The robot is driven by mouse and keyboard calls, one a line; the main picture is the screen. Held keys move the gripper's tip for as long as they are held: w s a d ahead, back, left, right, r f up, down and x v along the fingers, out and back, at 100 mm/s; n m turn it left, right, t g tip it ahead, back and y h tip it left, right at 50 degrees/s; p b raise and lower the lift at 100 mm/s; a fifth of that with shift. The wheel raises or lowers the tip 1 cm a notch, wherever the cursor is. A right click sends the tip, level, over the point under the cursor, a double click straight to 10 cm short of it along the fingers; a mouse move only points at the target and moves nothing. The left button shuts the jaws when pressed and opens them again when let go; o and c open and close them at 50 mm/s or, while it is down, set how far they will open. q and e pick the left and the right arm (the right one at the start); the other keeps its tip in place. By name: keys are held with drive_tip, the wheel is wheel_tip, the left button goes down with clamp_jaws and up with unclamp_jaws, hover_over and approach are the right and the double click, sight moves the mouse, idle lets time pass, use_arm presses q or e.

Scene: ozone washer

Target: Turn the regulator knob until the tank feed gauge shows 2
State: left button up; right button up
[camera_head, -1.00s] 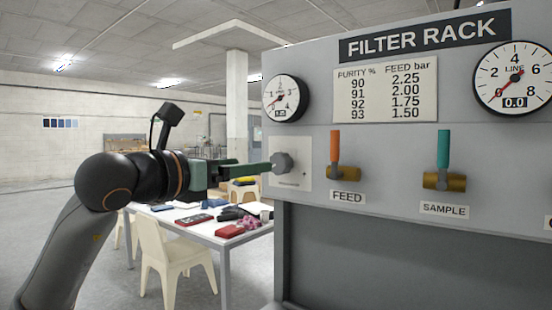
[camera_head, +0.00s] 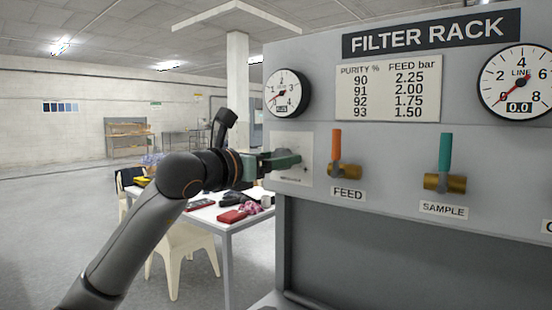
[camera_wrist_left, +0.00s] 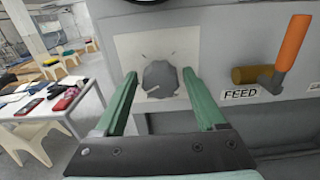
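The grey regulator knob (camera_wrist_left: 160,79) sits on a pale plate (camera_wrist_left: 128,48) on the panel. In the left wrist view it shows between and just beyond my left gripper's (camera_wrist_left: 160,74) two green fingers, which stand apart with gaps on both sides. In the head view my left gripper (camera_head: 286,160) is at the plate (camera_head: 303,167) and mostly hides the knob. The gauge (camera_head: 287,93) above the plate is a round white dial with a red needle pointing to the lower left, at the low end. Its small digital readout is too small to read surely. My right gripper is not in view.
The FEED valve with an orange handle (camera_head: 336,146) is right of the plate. The SAMPLE valve with a teal handle (camera_head: 445,152) is farther right. The LINE gauge (camera_head: 517,80) reads 0.0. A purity and feed chart (camera_head: 388,88) is above. A white table (camera_head: 228,223) stands behind left.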

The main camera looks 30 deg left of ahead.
use_arm(q)
clamp_jaws()
idle(0.3)
drive_tip(key=shift+m, duration=0.4)
drive_tip(key=m, duration=1.7)
drive_tip(key=shift+d+f+m, duration=0.2)
drive_tip(key=shift+d+m, duration=0.05)
drive_tip(key=shift+m, duration=0.15)
